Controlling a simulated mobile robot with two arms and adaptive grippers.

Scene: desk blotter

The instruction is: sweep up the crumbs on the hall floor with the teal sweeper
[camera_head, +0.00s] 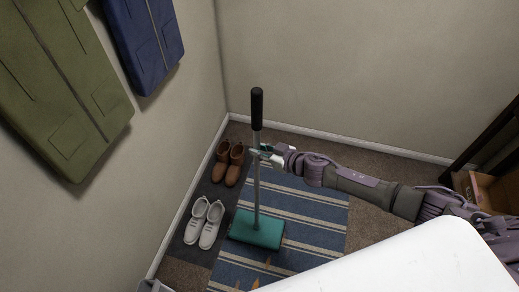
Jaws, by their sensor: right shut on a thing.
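The teal sweeper (258,230) stands with its teal head on the striped rug and its grey pole upright, topped by a black grip. My right gripper (262,152) is shut on the pole, a little below the black grip. A few small orange-brown bits, which look like crumbs (255,283), lie on the rug near the bottom of the picture, just in front of the sweeper head. My white body hides the floor to their right. My left gripper is not in view.
Brown boots (228,163) and pale grey shoes (205,223) stand on a dark mat along the left wall. A green coat (60,90) and a blue coat (144,40) hang there. The striped rug (315,215) is clear right of the sweeper. A dark wooden rack (489,140) stands at right.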

